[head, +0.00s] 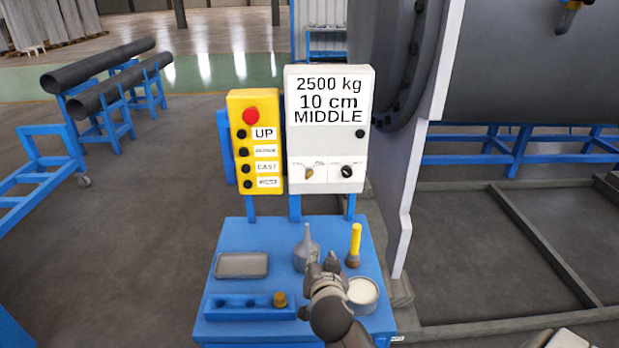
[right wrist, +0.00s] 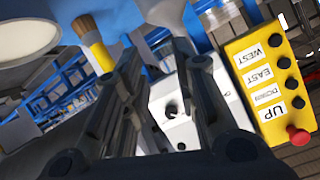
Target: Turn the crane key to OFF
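The crane key (head: 309,172) is a small brass-coloured key in the lower left of the white control box (head: 325,120). It looks slightly tilted; its labels are too small to read. A black selector knob (head: 347,171) sits to its right and also shows in the right wrist view (right wrist: 172,109). My right gripper (head: 322,264) is open and empty, over the blue stand and below the box. In the right wrist view its fingers (right wrist: 165,78) stand apart with the box (right wrist: 178,130) beyond them; the key seems hidden behind a finger. My left gripper is not in view.
A yellow button box (head: 255,150) hangs left of the control box. The blue stand (head: 228,228) holds a grey tray (head: 242,265), funnel (head: 306,246), brush (head: 355,245) and white-filled tin (head: 361,294), close around my gripper. A large flange (head: 425,150) stands at right.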

